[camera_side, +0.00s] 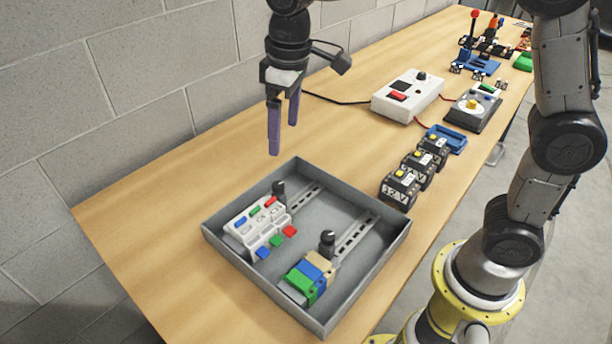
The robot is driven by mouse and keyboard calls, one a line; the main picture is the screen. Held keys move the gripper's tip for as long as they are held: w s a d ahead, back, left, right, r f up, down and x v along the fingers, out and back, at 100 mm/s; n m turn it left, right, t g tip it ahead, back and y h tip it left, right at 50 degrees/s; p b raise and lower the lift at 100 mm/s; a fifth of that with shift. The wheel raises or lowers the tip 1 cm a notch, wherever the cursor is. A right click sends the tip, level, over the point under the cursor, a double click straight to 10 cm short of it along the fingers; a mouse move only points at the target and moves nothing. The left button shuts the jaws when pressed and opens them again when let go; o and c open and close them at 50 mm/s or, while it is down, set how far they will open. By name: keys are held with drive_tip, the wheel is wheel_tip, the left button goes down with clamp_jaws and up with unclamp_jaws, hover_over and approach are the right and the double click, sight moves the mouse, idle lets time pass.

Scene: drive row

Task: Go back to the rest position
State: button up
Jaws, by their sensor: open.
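My gripper (283,125) hangs above the bench, fingers pointing down, just behind the far left wall of a grey tray (375,262). Its two purple fingers are apart with nothing between them. It touches nothing that I can see. In the tray, a white block (240,222) with blue, green and red pieces on top sits at the left. Loose-looking blue, green and red squares (276,241) lie along its front. A green, blue and tan block group (312,277) sits at the tray's front right. Two slotted rails (355,238) with black knobs run across the tray floor.
Several black battery-like blocks (398,188) stand in a row right of the tray, with a blue bin (447,139) behind them. A white power box (407,95) with a black cable stands farther back. The bench (150,215) is clear left of the tray. A block wall (120,100) runs behind.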

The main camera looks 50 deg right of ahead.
drive_tip(key=s+d+r+m+t, duration=0.25)
drive_tip(key=s+d, duration=0.25)
drive_tip(key=s, duration=0.4)
drive_tip(key=s+d+r+m+t, duration=0.1)
drive_tip(key=s+d+r+t, duration=0.15)
drive_tip(key=s+d, duration=0.45)
drive_tip(key=s+a+f, duration=0.1)
drive_tip(key=s+f, duration=0.4)
drive_tip(key=s, duration=0.1)
drive_tip(key=shift+s+a+m, duration=0.3)
drive_tip(key=shift+m, duration=0.15)
